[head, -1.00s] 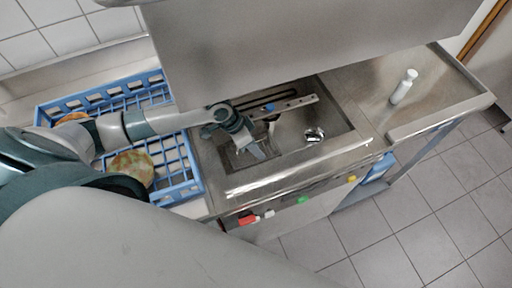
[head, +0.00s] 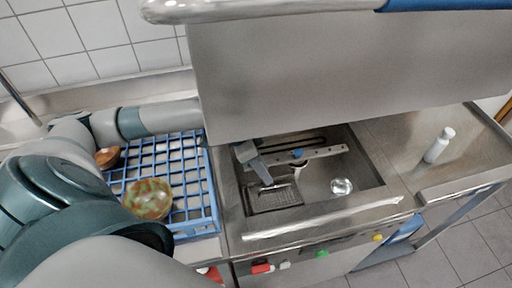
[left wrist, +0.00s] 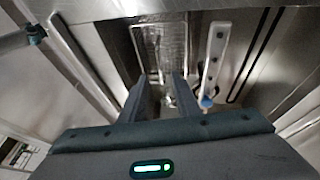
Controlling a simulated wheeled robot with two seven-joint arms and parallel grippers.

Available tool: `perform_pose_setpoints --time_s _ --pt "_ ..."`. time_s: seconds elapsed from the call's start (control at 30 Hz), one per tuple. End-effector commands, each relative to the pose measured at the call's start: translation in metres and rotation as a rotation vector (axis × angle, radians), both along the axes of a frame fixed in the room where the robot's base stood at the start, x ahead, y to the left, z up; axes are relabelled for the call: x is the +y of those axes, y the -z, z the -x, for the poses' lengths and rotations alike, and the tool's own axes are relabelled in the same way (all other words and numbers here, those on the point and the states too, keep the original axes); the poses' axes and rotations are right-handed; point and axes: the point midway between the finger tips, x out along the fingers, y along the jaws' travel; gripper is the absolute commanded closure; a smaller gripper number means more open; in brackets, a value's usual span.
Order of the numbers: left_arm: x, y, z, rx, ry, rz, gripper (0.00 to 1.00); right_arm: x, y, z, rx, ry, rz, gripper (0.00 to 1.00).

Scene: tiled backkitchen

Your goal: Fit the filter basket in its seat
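The filter basket (head: 275,199) is a grey mesh square low in the left part of the sunken steel tank (head: 320,208). I cannot tell whether it sits level in its seat, and no separate seat shows. Its mesh also appears at the top middle of the left wrist view (left wrist: 163,42), with thin rods along its sides. My left gripper (head: 268,182) points down into the tank, its fingertips over the back edge of the basket. In the left wrist view the two fingers (left wrist: 160,82) stand apart with nothing clearly held between them. My right gripper is out of view.
The steel hood (head: 340,75) hangs above the tank and hides part of my left arm. A perforated bar (head: 318,154) crosses the tank's back. A shiny round thing (head: 341,186) lies right. A blue rack (head: 192,190) with bowls (head: 148,199) stands left; a white bottle (head: 439,145) stands right.

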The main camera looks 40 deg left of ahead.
Motion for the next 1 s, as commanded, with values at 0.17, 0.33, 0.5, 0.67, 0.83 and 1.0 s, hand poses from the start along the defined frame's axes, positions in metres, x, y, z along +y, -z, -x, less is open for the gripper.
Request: perform_pose_setpoints --time_s 0.17,0.33,0.5,0.67,0.83,1.0 --pt "0.012 -0.026 0.004 -0.002 -0.001 -0.002 0.71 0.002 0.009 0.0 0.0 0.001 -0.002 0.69" --pt "0.018 -0.041 0.007 -0.001 0.0 -0.001 0.71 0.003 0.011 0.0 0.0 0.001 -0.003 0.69" --pt "0.02 -0.046 0.009 0.0 -0.001 0.0 0.71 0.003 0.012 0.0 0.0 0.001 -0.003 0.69" --pt "0.02 -0.046 0.009 0.0 -0.001 0.0 0.71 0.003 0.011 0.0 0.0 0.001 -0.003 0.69" --pt "0.019 -0.046 0.008 0.0 -0.001 0.0 0.71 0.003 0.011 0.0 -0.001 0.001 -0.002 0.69" --pt "0.019 -0.045 0.008 0.0 -0.001 0.0 0.71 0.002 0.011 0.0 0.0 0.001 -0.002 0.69"
